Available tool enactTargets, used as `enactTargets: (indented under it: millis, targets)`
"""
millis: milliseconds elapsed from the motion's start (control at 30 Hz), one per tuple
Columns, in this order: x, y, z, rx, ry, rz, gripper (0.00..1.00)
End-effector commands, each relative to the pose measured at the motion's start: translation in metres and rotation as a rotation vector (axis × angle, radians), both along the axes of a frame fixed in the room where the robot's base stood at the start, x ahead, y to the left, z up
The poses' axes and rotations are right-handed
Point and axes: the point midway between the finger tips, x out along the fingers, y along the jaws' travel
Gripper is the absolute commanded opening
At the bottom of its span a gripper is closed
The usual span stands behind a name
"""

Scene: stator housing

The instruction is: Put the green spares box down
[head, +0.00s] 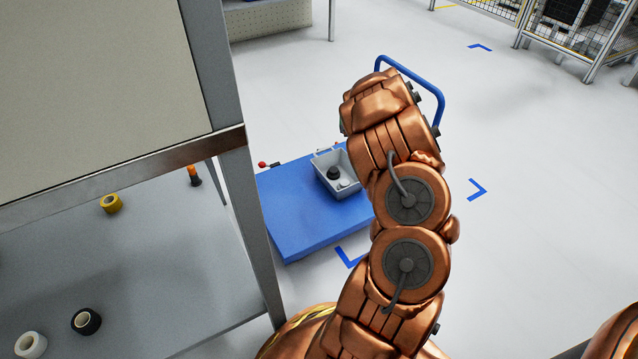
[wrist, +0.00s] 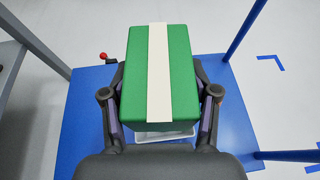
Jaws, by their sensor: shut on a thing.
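The green spares box (wrist: 181,80), with a pale strip along its top, is between the two fingers of my gripper (wrist: 160,100) in the wrist view. My gripper is shut on its sides. Behind the box in that view lies the blue cart deck (wrist: 90,118), and a white rim (wrist: 165,136) shows just below the box. I cannot tell whether the box touches anything beneath. In the head view the blue deck (head: 290,220) shows, but my arm hides the box and my gripper.
A grey bin (head: 336,172) with a dark item in it sits on the deck. The cart's blue handle (head: 425,80) rises behind my arm. A grey bench with tape rolls (head: 86,321) stands at left. The left part of the deck looks clear.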

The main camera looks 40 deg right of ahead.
Motion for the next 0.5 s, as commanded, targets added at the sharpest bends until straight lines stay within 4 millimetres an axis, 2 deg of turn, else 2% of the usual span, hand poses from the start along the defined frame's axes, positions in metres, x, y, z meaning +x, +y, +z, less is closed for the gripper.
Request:
enactTargets:
  millis: [200,400,500]
  targets:
    - [0.069,0.06,-0.015,0.004,-0.004,0.2,0.21]
    - [0.113,0.111,-0.033,0.003,-0.003,0.375,0.21]
    - [0.128,0.133,-0.043,0.003,-0.004,0.453,0.21]
